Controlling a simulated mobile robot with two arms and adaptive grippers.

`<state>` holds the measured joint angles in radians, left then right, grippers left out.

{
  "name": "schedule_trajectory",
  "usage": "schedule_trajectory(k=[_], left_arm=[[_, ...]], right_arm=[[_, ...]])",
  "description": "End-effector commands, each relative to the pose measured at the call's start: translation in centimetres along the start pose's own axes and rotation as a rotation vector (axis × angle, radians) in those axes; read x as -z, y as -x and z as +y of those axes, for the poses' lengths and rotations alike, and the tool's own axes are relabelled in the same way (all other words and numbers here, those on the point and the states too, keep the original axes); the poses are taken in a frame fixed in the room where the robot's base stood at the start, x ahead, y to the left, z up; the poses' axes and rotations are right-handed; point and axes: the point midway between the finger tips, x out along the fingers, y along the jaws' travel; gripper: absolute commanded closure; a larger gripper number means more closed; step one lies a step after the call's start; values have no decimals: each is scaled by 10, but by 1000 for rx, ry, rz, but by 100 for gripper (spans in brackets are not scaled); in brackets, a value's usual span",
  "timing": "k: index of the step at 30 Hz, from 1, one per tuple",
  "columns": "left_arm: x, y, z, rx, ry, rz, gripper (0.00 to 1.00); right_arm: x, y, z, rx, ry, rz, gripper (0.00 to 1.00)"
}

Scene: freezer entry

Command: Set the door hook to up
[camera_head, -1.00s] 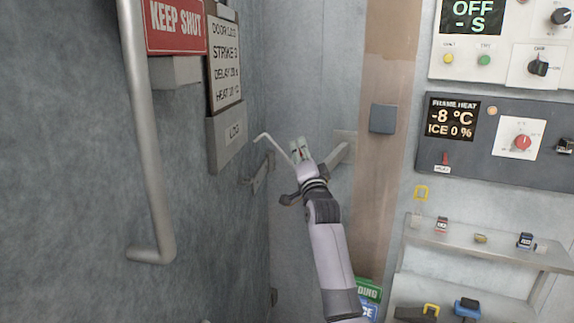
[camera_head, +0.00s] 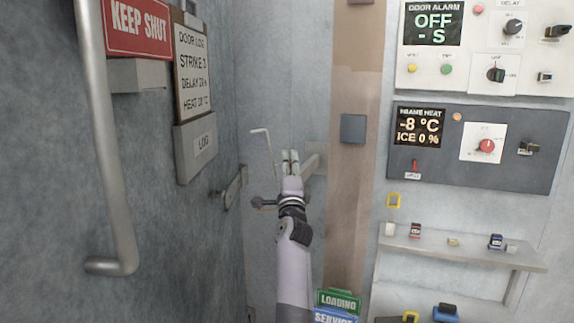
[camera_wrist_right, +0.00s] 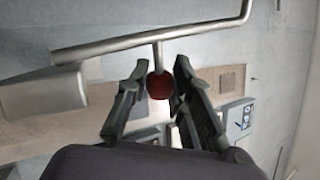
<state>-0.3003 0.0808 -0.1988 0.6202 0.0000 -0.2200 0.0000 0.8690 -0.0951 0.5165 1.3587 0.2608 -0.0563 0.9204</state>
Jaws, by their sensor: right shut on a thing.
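The door hook is a thin grey metal rod with a bent end (camera_head: 266,145), at the centre of the head view, on the wall beside the door edge. Its free part rises steeply, leaning a little left. In the right wrist view the hook bar (camera_wrist_right: 120,47) crosses above the fingers, with a short stem down to a dark red knob (camera_wrist_right: 160,86). My right gripper (camera_head: 289,157) is at the hook, its fingers closed about the knob, as the right wrist view (camera_wrist_right: 159,78) shows. The fingers hide the knob in the head view. My left gripper is not in view.
The grey door (camera_head: 60,200) with its long handle (camera_head: 108,150) fills the left. A metal latch plate (camera_head: 236,184) sits near its edge. Control panels (camera_head: 550,155) and a small shelf (camera_head: 470,249) with objects are at right. Bare wall lies above the hook.

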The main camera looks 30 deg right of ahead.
Motion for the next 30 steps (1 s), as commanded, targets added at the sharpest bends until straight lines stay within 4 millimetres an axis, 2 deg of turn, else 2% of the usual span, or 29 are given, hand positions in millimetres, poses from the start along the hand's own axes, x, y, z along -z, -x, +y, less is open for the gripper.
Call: schedule_trajectory(k=[10,11,18,21,30], left_arm=[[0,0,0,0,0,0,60],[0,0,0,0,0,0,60],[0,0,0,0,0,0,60],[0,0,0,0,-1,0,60],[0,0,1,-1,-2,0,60]], right_arm=[[1,1,3,-4,-7,3,100],[1,1,3,-4,-7,3,79],[1,1,2,-2,-5,3,63],[1,1,2,-1,-5,3,58],[1,2,1,0,-4,3,58]])
